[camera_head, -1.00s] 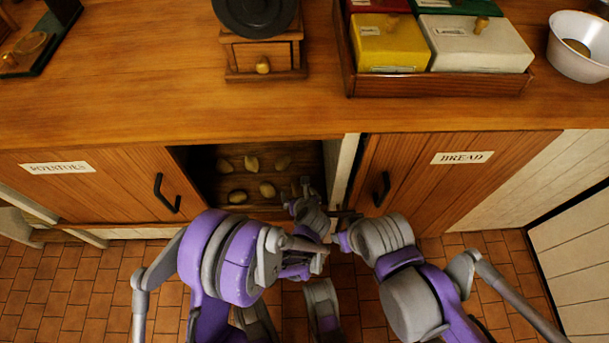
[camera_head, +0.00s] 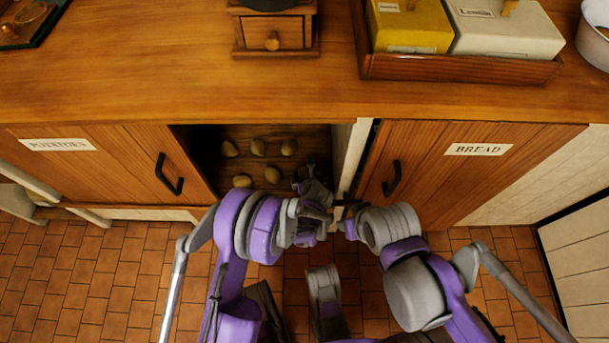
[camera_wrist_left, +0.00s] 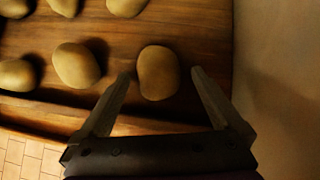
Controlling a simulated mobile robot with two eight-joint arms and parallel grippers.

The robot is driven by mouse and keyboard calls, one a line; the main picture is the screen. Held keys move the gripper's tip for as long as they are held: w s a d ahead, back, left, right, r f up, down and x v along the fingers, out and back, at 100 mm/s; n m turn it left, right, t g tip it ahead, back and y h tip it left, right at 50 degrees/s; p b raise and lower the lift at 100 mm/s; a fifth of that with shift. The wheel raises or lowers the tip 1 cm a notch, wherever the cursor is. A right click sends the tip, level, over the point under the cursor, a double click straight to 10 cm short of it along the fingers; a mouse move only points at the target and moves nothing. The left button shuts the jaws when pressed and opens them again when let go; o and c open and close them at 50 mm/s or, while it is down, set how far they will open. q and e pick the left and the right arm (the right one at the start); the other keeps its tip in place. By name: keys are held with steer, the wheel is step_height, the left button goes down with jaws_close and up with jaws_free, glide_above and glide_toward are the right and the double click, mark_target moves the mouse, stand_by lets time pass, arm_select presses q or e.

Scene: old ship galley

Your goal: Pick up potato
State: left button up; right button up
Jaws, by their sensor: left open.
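Several pale brown potatoes lie on the wooden shelf in the open cupboard, such as one at the back (camera_head: 258,146) and one at the front (camera_head: 242,181) in the head view. My left gripper (camera_head: 308,173) reaches into the cupboard at the right end of the potatoes. In the left wrist view, the left gripper (camera_wrist_left: 162,80) is open, with one potato (camera_wrist_left: 158,72) lying between its fingertips. The left finger is close to it; contact is unclear. Another potato (camera_wrist_left: 76,65) lies left of the fingers. My right gripper (camera_head: 346,208) is partly hidden beside the left one.
The cupboard's light side wall (camera_wrist_left: 275,80) stands close right of the left fingers. The POTATOES door (camera_head: 110,165) and BREAD door (camera_head: 460,170) flank the opening. The counter (camera_head: 180,75) overhangs it. The tiled floor (camera_head: 85,270) is clear at left.

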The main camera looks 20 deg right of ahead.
mark_target(306, 176)
arm_select(q)
steer(key=shift+w+f, duration=0.25)
steer(key=shift+r, duration=0.1)
steer(key=c, duration=1.5)
step_height(306, 176, up, 10)
steer(key=shift+p, duration=1.25)
steer(key=shift+c, duration=0.2)
